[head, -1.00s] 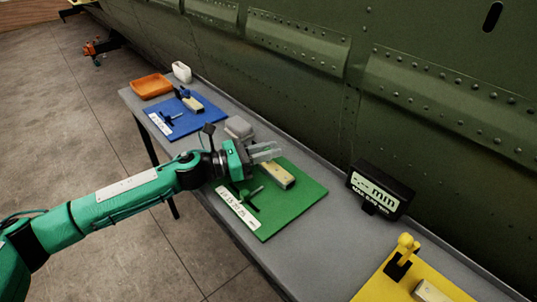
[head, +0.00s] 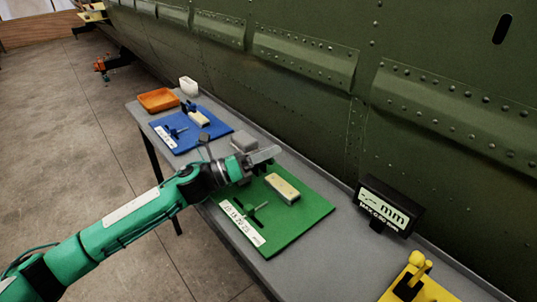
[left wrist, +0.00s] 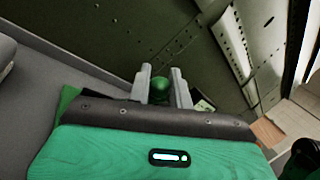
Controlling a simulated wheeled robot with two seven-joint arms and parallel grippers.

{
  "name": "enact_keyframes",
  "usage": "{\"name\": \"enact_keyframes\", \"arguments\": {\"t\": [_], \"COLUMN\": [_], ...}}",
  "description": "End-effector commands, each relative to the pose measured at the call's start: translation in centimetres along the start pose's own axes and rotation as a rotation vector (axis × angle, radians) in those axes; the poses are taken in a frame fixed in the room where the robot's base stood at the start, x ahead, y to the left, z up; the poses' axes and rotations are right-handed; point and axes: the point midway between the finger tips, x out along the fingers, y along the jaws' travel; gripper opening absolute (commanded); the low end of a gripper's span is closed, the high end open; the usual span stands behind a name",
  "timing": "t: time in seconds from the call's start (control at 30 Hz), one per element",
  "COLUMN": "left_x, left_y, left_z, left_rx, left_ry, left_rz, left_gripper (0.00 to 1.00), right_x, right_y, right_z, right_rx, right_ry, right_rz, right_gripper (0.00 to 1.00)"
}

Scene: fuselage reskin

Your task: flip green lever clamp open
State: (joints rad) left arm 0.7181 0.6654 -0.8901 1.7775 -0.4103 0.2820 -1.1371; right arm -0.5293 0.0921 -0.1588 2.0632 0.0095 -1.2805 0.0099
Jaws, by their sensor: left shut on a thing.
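My left gripper (head: 266,156) is over the back left part of the green board (head: 305,222), with its fingers pointing right in the head view. In the left wrist view its two grey fingers (left wrist: 163,86) stand on either side of a round green knob (left wrist: 160,88), and the gripper is shut on it. The knob appears to be the end of the green clamp's lever. My gripper hides most of the clamp in the head view. A cream block (head: 283,187) lies on the green board. My right gripper is not in view.
A grey table (head: 335,245) runs along the riveted green fuselage (head: 300,55). A black display (head: 388,205) stands right of the board. A yellow clamp (head: 412,275) is at the lower right. A blue board (head: 215,127) and orange tray (head: 158,100) are farther back.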

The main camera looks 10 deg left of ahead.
Motion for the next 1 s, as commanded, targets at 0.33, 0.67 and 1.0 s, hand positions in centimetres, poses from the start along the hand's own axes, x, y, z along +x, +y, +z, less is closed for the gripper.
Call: {"name": "enact_keyframes", "arguments": {"t": [0.33,0.67,1.0], "left_x": [0.0,0.0,-4.4], "left_y": [0.1,0.0,0.3], "left_z": [0.1,0.0,-0.2], "left_rx": [0.000,0.000,-0.002], "left_ry": [-0.001,0.000,0.000], "left_rz": [0.002,0.001,0.005], "left_gripper": [0.27,0.41,0.41], "right_x": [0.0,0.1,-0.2], "right_y": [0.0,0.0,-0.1], "right_z": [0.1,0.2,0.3], "right_rx": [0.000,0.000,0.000], "right_ry": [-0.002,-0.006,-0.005], "right_rz": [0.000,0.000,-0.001], "right_gripper": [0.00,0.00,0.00]}}
